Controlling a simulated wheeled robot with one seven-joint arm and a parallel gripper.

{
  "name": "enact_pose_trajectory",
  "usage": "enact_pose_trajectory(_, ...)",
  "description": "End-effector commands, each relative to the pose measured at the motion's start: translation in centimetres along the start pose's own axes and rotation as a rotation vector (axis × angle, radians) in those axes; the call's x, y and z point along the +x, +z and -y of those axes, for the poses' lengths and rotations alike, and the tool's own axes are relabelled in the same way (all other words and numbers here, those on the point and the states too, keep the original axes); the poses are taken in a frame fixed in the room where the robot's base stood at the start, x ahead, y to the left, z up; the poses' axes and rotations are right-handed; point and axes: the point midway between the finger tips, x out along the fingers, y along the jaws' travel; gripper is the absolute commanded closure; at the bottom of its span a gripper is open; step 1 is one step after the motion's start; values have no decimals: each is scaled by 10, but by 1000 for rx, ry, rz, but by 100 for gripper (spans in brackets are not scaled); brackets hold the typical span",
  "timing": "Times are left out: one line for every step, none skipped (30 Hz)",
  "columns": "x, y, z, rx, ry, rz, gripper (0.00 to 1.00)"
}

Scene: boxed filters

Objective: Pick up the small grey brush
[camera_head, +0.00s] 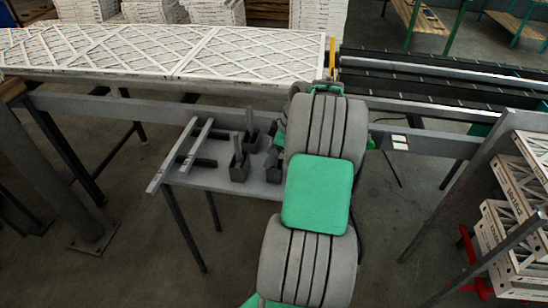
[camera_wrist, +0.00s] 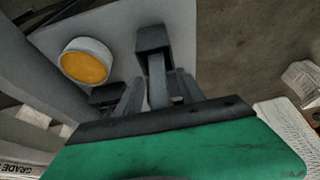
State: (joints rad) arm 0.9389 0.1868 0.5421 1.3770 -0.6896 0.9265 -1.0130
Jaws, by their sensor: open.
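In the wrist view, a grey upright piece (camera_wrist: 157,82), possibly the brush handle, stands at a dark holder (camera_wrist: 154,42). My gripper (camera_wrist: 160,76) is open, with a finger on either side of this piece; whether they touch it I cannot tell. In the head view, grey upright pieces (camera_head: 237,144) stand in small dark holders (camera_head: 239,170) on a grey side table (camera_head: 215,181). No bristles show, so which piece is the brush is unclear. My arm hides my gripper in the head view.
A white-rimmed orange disc (camera_wrist: 85,67) is left of my fingers. Light bars (camera_head: 184,152) lie on the table's left part. A rail (camera_head: 160,108) and white filter panels (camera_head: 160,50) run behind. Boxed filters (camera_head: 510,235) are stacked at right.

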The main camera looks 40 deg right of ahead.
Motion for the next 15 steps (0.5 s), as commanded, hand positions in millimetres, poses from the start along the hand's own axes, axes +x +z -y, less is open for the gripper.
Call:
enact_pose_trajectory(0, 0, 0, -1, 1, 0, 55)
enact_pose_trajectory(0, 0, 0, -1, 1, 0, 55)
enact_pose_trajectory(0, 0, 0, -1, 0, 0, 55)
enact_pose_trajectory(0, -1, 0, -1, 0, 0, 55)
enact_pose_trajectory(0, -1, 0, -1, 0, 0, 55)
enact_pose_trajectory(0, -1, 0, -1, 0, 0, 59)
enact_pose_trajectory(0, -1, 0, -1, 0, 0, 61)
enact_pose_trajectory(0, -1, 0, -2, 0, 0, 64)
enact_pose_trajectory(0, -1, 0, -2, 0, 0, 67)
enact_pose_trajectory(0, -1, 0, -2, 0, 0, 69)
enact_pose_trajectory(0, -1, 0, -2, 0, 0, 72)
enact_pose_trajectory(0, -1, 0, -2, 0, 0, 75)
enact_pose_trajectory(0, -1, 0, -2, 0, 0, 77)
enact_pose_trajectory(0, -1, 0, -2, 0, 0, 80)
enact_pose_trajectory(0, -1, 0, -2, 0, 0, 83)
